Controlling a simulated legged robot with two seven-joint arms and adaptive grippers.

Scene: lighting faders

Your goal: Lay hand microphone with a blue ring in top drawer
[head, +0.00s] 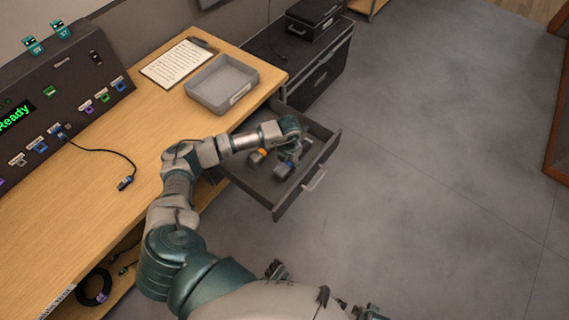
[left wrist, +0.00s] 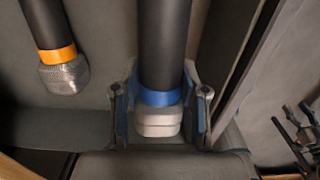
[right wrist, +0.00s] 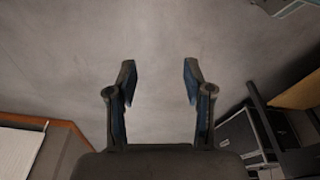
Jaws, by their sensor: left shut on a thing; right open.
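The top drawer (head: 265,190) under the desk is pulled open. The hand microphone with a blue ring (left wrist: 160,98) has a dark handle and a grey head. My left gripper (left wrist: 161,82) is shut around it near the ring, inside the drawer space; it also shows in the head view (head: 288,160). I cannot tell if the microphone touches the drawer floor. A microphone with an orange ring (left wrist: 58,56) lies beside it in the drawer, also in the head view (head: 257,156). My right gripper (right wrist: 157,82) is open and empty over the floor.
The desk (head: 150,120) carries a grey tray (head: 222,84), a paper sheet (head: 178,62), a fader console (head: 60,85) and a loose cable (head: 108,151). A black case (head: 313,18) sits on a dark cabinet behind. The floor to the right is clear.

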